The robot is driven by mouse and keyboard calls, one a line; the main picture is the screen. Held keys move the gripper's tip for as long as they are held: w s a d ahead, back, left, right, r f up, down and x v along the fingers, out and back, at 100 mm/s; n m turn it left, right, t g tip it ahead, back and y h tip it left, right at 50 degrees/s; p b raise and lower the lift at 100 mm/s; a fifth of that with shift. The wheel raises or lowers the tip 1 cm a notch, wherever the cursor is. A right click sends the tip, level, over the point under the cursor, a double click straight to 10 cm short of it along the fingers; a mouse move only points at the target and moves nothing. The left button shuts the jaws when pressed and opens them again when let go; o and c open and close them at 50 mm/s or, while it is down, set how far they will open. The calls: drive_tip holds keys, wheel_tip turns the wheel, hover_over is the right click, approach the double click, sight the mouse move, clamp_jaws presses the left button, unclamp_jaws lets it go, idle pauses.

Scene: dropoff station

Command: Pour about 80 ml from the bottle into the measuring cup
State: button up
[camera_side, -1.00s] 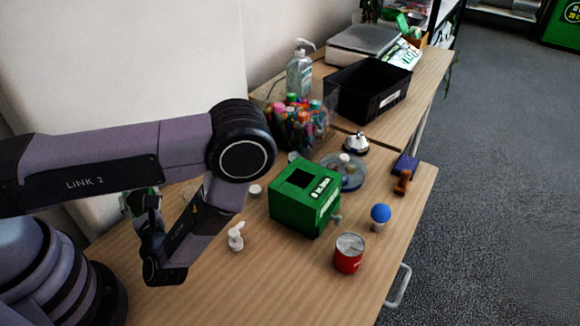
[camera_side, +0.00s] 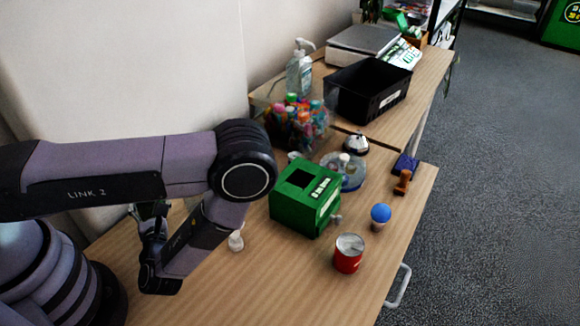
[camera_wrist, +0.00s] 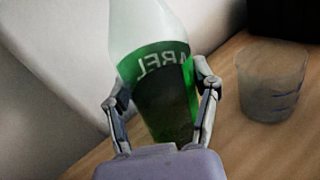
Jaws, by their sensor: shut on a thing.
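The bottle (camera_wrist: 140,30) has a pale, translucent upper part and a green label with mirrored lettering. It fills the middle of the wrist view, and its mouth is out of frame. My gripper (camera_wrist: 160,84) is shut on the bottle, with one finger on each side of the label. The bottle leans in the wrist picture; I cannot tell its true tilt. The clear measuring cup (camera_wrist: 268,82) with blue marks stands on the wooden table to the right of the bottle, apart from it.
A marker container (camera_side: 298,125) and black bin (camera_side: 368,90) are farther back. The front table area is mostly clear.

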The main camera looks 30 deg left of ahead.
drive_tip(key=shift+w+m, duration=0.15)
drive_tip(key=shift+m, duration=1.05)
drive_tip(key=m, duration=0.3)
drive_tip(key=shift+w+d+f+g, duration=0.1)
drive_tip(key=shift+w+d+g, duration=0.15)
drive_tip(key=shift+w+g, duration=0.15)
drive_tip(key=shift+s+a+f+m, duration=0.1)
drive_tip(key=shift+s+f+m, duration=0.15)
drive_tip(key=shift+m, duration=0.55)
drive_tip(key=m, duration=0.2)
drive_tip(key=s+f+m+g, duration=0.1)
drive_tip(key=shift+a, duration=0.25)
drive_tip(key=shift+s+r+m, duration=0.2)
drive_tip(key=shift+r+m, duration=0.35)
drive_tip(key=shift+m, duration=0.25)
drive_tip(key=shift+w+r+m, duration=0.15)
drive_tip(key=shift+r+m, duration=0.15)
drive_tip(key=shift+r, duration=0.05)
drive_tip(key=shift+w+r+m+g, duration=0.15)
drive_tip(key=shift+r+m+g, duration=0.15)
drive_tip(key=shift+m, duration=0.1)
drive_tip(key=shift+d+m, duration=0.1)
drive_tip(key=shift+m, duration=0.5)
drive_tip(key=shift+s+a, duration=0.25)
drive_tip(key=shift+s, duration=0.1)
